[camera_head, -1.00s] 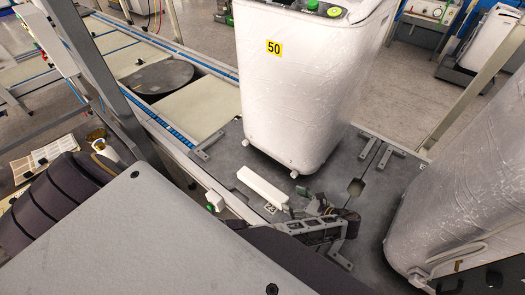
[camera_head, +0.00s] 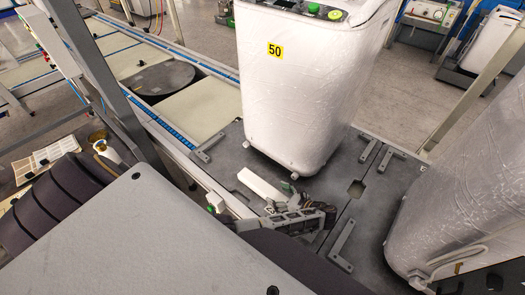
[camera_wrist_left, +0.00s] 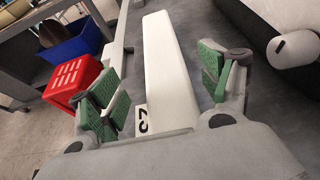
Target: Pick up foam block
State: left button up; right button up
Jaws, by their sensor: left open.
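The white foam block (camera_head: 259,184), a long bar, lies on the grey platform in front of the wrapped machine marked 50. In the left wrist view the foam block (camera_wrist_left: 166,75) runs lengthwise between the two green-padded fingers, with a gap on each side. My left gripper (camera_wrist_left: 163,92) is open. In the head view my left gripper (camera_head: 284,202) is at the near right end of the block, and its far finger partly shows. My right gripper is not in view.
The tall wrapped machine (camera_head: 300,90) stands just behind the block. Another wrapped machine (camera_head: 455,190) stands at the right. A red crate (camera_wrist_left: 72,80) and a blue bin (camera_wrist_left: 72,42) show beyond the platform edge.

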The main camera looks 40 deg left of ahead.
aim_at(268, 190)
pick_arm(q)
jog(key=shift+a, duration=0.15)
jog(key=shift+f+x, duration=0.15)
jog(key=shift+x, duration=1.15)
jog(key=shift+f+x, duration=0.1)
jog(key=shift+x, duration=1.15)
jog(key=shift+w, duration=0.2)
jog(key=shift+c, duration=0.2)
jog(key=c, duration=0.9)
